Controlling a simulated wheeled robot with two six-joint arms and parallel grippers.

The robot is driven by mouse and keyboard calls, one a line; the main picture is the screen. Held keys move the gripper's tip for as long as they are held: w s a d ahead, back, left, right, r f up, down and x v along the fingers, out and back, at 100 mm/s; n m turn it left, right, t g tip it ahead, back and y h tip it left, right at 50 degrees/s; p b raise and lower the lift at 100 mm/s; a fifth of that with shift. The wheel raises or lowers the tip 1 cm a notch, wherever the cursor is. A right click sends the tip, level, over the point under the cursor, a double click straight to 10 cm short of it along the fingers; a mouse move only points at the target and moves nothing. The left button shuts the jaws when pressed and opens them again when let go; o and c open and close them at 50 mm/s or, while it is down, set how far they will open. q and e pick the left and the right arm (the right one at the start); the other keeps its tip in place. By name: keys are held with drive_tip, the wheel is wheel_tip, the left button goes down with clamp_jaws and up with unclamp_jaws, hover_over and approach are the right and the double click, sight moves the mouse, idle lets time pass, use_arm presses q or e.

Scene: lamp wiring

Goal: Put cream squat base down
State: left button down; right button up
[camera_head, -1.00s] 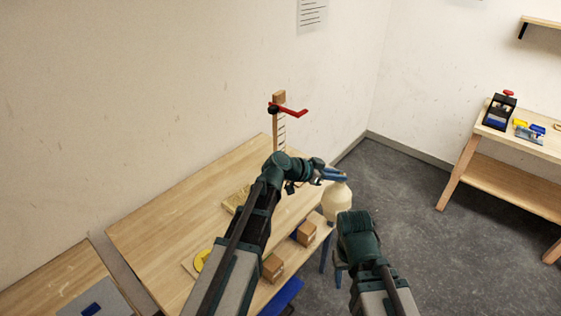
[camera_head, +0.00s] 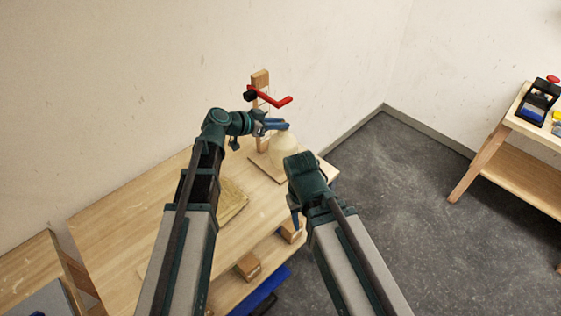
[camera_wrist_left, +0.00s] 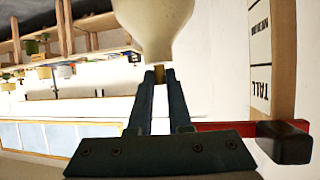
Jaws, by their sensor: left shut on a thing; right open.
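The cream squat base (camera_head: 284,150) is a rounded, pale body with a narrow neck. My left gripper (camera_head: 280,125) is shut on its neck, and the base is at the table's far right end, in front of the wooden post. In the left wrist view the base (camera_wrist_left: 157,25) spreads out beyond the fingertips (camera_wrist_left: 160,78). I cannot tell whether its underside touches the board (camera_head: 264,168) below it. My right gripper (camera_head: 296,218) is open, lower in the head view near the table's front edge, partly hidden by its own wrist.
A wooden post (camera_head: 261,80) with a red arm (camera_head: 272,97) stands behind the base; its label (camera_wrist_left: 260,55) reads TALL and MEDIUM. Small cardboard boxes (camera_head: 247,266) are by the table's front edge. A second bench (camera_head: 530,165) stands at right, with open floor between.

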use_arm(q)
drive_tip(key=s+a+f+b, duration=0.1)
drive_tip(key=s+a, duration=0.6)
drive_tip(key=s, duration=0.4)
drive_tip(key=w+d, duration=0.2)
drive_tip(key=w, duration=0.2)
drive_tip(key=w+d+f+b, duration=0.1)
drive_tip(key=w+d, duration=0.1)
drive_tip(key=w, duration=0.2)
drive_tip(key=w+d, duration=0.2)
drive_tip(key=w, duration=0.2)
drive_tip(key=shift+w+d+f+b, duration=0.25)
drive_tip(key=shift+w+f+b, duration=0.05)
drive_tip(key=shift+w+b, duration=0.1)
drive_tip(key=shift+w+d+f, duration=0.1)
drive_tip(key=shift+w+d, duration=0.2)
drive_tip(key=shift+w, duration=0.4)
wheel_tip(320, 180, down, 4)
drive_tip(key=b, duration=0.3)
drive_tip(key=shift+s+r+b, duration=0.15)
drive_tip(key=shift+r+b, duration=0.1)
drive_tip(key=shift+b, duration=0.05)
drive_tip(key=shift+f, duration=0.15)
drive_tip(key=c, duration=0.8)
unclamp_jaws()
drive_tip(key=shift+c, duration=0.2)
